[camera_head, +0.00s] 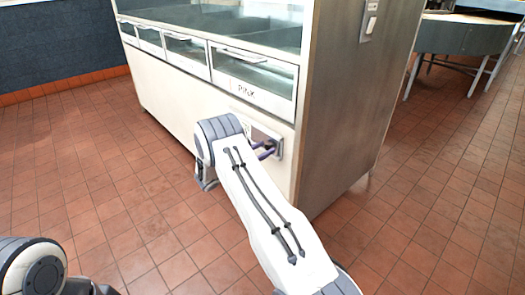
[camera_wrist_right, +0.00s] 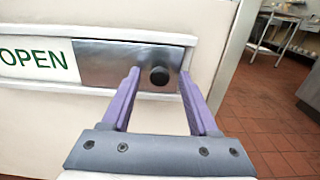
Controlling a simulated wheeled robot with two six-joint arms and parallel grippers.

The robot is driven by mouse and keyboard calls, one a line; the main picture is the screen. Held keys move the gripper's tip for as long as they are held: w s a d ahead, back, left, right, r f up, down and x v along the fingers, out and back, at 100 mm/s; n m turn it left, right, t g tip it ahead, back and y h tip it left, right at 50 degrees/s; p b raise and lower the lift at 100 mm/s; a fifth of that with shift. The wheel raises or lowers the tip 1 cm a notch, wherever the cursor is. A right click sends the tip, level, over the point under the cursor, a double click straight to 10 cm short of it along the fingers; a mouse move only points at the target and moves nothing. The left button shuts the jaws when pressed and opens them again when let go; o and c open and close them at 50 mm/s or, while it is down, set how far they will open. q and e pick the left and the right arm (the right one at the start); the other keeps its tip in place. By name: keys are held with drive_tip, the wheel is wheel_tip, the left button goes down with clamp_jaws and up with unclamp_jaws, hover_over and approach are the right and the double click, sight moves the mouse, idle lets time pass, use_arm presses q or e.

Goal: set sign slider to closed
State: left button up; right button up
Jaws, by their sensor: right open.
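The sign slider is a metal plate (camera_wrist_right: 105,62) with a round black knob (camera_wrist_right: 159,76), set in a pale frame on the counter's front. The green word OPEN (camera_wrist_right: 35,57) shows to the left of the plate in the right wrist view. My right gripper (camera_wrist_right: 158,74) is open, its purple fingers on either side of the knob, with gaps between them and it. I cannot tell how deep the tips reach. In the head view the right gripper (camera_head: 265,149) is at the sign frame (camera_head: 279,150), partly hidden by my arm. My left gripper is out of view.
The white counter (camera_head: 170,100) has glass-fronted drawers above the sign, one labelled PINK (camera_head: 262,90). Its brown side panel (camera_head: 345,110) stands right of the sign. The tiled floor (camera_head: 130,205) is clear. A metal table (camera_head: 460,38) stands far right.

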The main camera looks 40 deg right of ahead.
clamp_jaws()
idle(1.3)
